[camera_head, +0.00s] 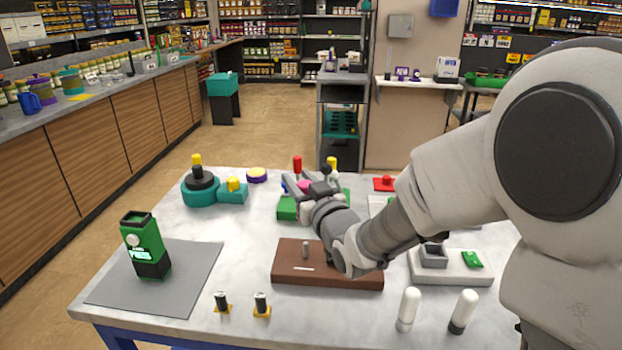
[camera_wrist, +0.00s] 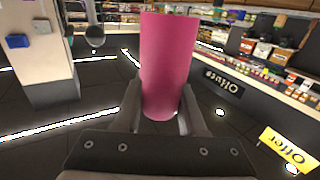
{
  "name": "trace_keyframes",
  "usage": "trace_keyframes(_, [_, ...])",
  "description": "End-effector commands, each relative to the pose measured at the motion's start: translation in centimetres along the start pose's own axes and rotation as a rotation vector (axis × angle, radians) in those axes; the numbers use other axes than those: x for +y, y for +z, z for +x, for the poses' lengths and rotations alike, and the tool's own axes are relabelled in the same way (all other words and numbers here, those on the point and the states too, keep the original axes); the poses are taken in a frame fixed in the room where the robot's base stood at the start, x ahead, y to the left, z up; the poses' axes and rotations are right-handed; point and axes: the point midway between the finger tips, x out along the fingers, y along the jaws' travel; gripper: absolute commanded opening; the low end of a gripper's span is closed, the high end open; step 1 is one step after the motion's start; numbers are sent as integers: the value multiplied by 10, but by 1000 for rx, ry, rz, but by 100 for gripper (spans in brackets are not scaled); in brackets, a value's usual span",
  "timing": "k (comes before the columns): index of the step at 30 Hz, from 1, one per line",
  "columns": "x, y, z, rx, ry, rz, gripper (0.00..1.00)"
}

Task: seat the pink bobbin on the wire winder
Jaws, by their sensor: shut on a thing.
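My gripper (camera_head: 306,187) is shut on the pink bobbin (camera_wrist: 168,60), a plain cylinder that fills the space between the fingers in the wrist view. In the head view only a bit of the pink bobbin (camera_head: 304,186) shows between the fingers, near the back of the table. A green device (camera_head: 287,208) with a red-topped post and a yellow-topped post stands behind and beside my gripper, partly hidden. A brown board (camera_head: 330,279) with a short upright metal peg lies nearer the front. I cannot tell for sure which of these two is the wire winder.
A green box (camera_head: 145,246) stands on a grey mat (camera_head: 195,284) at left. A teal device (camera_head: 200,191) is at the back left. Two white-topped bottles (camera_head: 408,309) and a white tray (camera_head: 450,268) are at right. My arm hides part of the table's right side.

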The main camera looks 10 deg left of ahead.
Motion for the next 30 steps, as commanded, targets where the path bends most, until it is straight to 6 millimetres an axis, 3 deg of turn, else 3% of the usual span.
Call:
trace_keyframes(8, [-1,11,0,-2,-4,0,0])
trace_keyframes(21, [-1,52,0,1,-3,-1,0])
trace_keyframes(30, [-1,59,0,0,-3,-1,0])
